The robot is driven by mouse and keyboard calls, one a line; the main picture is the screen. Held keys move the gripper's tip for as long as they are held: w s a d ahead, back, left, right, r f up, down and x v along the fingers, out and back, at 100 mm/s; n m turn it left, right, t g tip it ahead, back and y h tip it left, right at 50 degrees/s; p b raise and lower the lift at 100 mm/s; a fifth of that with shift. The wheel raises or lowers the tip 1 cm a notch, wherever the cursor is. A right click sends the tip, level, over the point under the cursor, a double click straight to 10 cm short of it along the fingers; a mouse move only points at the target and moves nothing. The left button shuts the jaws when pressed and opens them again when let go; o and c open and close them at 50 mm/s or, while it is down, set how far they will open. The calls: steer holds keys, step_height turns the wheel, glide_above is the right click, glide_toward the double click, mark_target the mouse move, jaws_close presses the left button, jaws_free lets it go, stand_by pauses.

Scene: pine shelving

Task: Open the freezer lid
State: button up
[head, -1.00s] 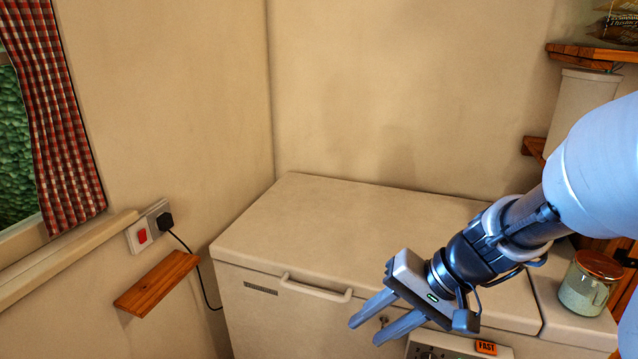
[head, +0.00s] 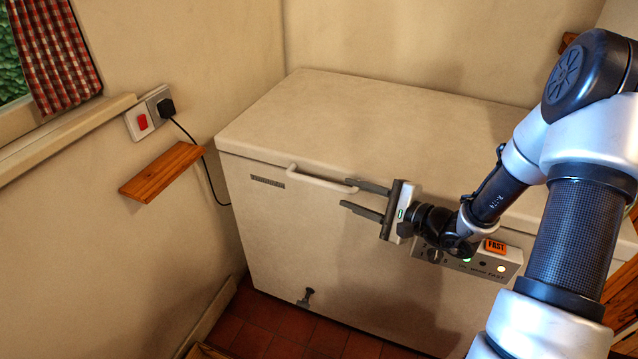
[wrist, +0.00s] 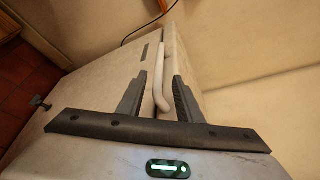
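The white chest freezer (head: 300,230) stands in the corner with its lid (head: 370,120) shut. A pale bar handle (head: 318,178) sits on the lid's front edge; it also shows in the wrist view (wrist: 160,80). My gripper (head: 352,196) is open at the right end of the handle. In the wrist view, its two dark fingers (wrist: 157,95) lie on either side of the handle's near end, with gaps visible. I cannot tell whether either finger touches it.
A small wooden shelf (head: 162,172) and a socket with a black plug (head: 165,107) are on the left wall. A cord runs down behind the freezer.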

mark_target(327, 185)
steer(key=x, duration=1.1)
steer(key=shift+a+f+b, duration=0.1)
steer(key=shift+b, duration=0.25)
jaws_close()
